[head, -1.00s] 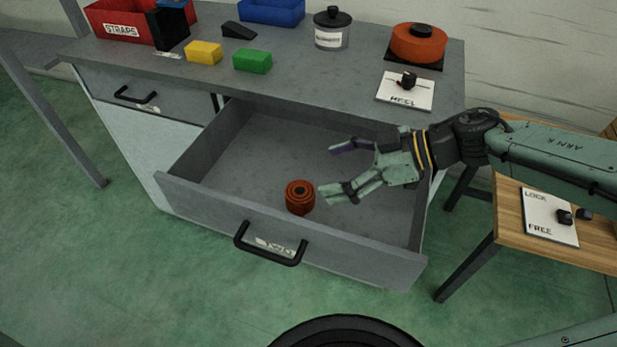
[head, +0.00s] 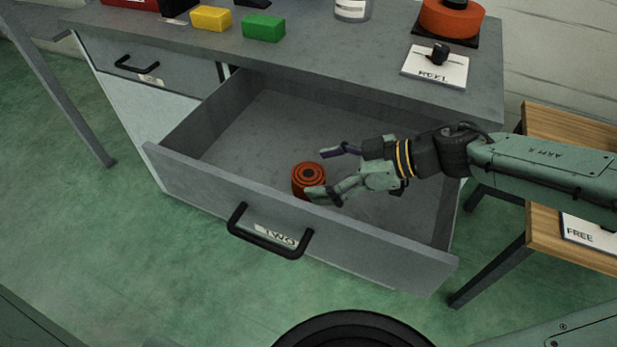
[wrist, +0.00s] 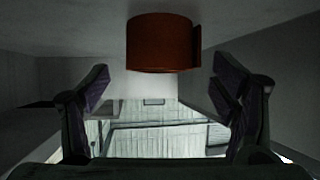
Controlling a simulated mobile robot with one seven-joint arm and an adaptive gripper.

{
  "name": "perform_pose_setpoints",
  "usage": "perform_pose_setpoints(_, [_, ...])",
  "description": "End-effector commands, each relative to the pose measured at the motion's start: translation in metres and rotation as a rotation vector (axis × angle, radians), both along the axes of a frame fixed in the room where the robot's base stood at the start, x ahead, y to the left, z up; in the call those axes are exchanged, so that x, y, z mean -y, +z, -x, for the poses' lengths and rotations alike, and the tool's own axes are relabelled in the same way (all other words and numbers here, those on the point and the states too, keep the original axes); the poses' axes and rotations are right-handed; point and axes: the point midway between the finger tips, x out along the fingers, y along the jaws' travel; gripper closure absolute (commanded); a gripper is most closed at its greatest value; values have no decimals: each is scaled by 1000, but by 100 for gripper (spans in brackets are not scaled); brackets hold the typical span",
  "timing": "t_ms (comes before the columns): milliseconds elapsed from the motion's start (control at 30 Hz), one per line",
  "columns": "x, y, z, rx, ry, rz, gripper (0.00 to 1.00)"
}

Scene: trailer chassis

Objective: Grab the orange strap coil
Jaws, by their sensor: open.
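The orange strap coil (head: 308,179) sits on the floor of the open drawer (head: 270,120), near its front wall. In the wrist view the coil (wrist: 160,42) is at the top centre, lined up between the two fingers and just beyond their tips. My gripper (head: 322,172) is inside the drawer, to the right of the coil. Its fingers are spread and empty. In the head view the nearer fingertip overlaps the coil's lower right edge; I cannot tell whether they touch. The gripper (wrist: 160,74) shows open in the wrist view too.
The drawer's front wall (head: 200,182) with handle (head: 270,240) labelled TWO stands close to the coil. The bench top above holds yellow (head: 211,18) and green (head: 264,27) blocks and an orange reel (head: 452,18). A wooden table (head: 565,140) stands at right.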

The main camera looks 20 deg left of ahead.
Motion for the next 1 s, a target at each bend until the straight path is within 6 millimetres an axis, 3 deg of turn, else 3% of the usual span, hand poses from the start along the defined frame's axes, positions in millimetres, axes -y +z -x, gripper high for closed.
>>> perform_pose_setpoints(167, [-18, -9, 3, -1, 1, -2, 20])
perform_pose_setpoints(433, [-20, -11, 3, 0, -1, 0, 21])
perform_pose_setpoints(1000, [-19, -11, 3, 1, -2, 0, 59])
